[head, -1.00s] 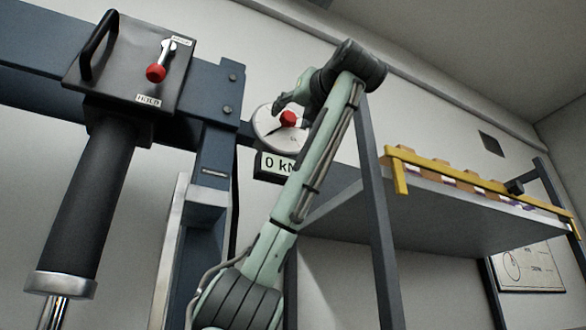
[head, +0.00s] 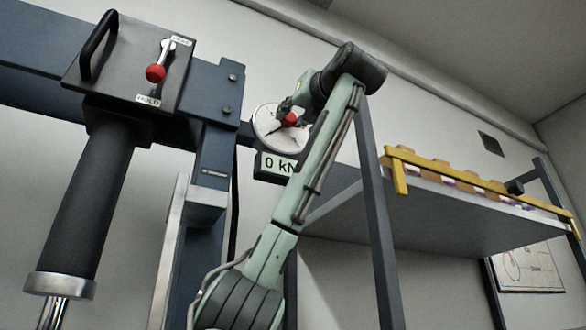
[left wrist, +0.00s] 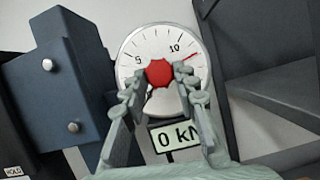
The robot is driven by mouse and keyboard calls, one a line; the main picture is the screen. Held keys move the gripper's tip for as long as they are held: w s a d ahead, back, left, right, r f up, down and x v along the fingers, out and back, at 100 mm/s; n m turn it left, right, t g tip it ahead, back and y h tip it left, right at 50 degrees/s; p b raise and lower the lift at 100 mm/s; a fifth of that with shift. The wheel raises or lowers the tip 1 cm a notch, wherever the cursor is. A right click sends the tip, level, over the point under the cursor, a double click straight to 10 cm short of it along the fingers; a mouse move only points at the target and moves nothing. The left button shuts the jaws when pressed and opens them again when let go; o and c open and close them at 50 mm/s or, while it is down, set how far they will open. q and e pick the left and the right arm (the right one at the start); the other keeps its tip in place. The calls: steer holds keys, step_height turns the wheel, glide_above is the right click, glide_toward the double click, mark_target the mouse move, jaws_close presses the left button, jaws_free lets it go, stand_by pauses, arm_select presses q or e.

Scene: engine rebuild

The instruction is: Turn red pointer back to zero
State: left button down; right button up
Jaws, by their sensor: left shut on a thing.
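The round white gauge (head: 264,127) is on the blue press frame, above a sign reading "0 kN" (head: 275,164). Its red centre knob (head: 289,119) also shows in the left wrist view (left wrist: 158,73). There the dial (left wrist: 147,48) shows the numbers 5 and 10, and a thin red pointer (left wrist: 190,57) points up and right, just past the 10. My left gripper (head: 288,112) is at the dial face. In the left wrist view its two fingers (left wrist: 158,76) are shut on the red knob, one on each side. The lower dial is partly hidden. My right gripper is not in view.
A black box with a red-knobbed lever (head: 156,72) and a handle is at left, above a black cylinder (head: 85,205). A grey shelf (head: 430,215) with a yellow rail (head: 470,178) is at right. A grey post stands close beside my left arm.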

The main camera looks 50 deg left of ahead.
arm_select(q)
steer(key=n, duration=0.1)
steer(key=n+g, duration=0.1)
steer(key=n, duration=0.1)
steer(key=shift+w+d+n+g, duration=0.1)
steer(key=shift+w+n+g, duration=0.1)
steer(key=shift+n+g, duration=0.1)
steer(key=shift+n+g+y, duration=0.3)
steer(key=shift+n+g, duration=0.3)
steer(key=shift+n, duration=0.5)
steer(key=n+g, duration=0.1)
steer(key=n, duration=0.1)
steer(key=shift+w+r+n+p, duration=0.1)
steer(key=shift+n+p, duration=0.2)
steer(key=shift+p, duration=0.05)
steer(key=shift+n+g, duration=0.6)
steer(key=shift+n, duration=0.2)
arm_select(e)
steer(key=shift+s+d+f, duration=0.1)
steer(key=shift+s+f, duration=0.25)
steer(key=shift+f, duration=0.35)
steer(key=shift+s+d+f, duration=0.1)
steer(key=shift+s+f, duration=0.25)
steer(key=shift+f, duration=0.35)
arm_select(q)
steer(key=c, duration=1.2)
jaws_free()
steer(key=shift+o, duration=0.2)
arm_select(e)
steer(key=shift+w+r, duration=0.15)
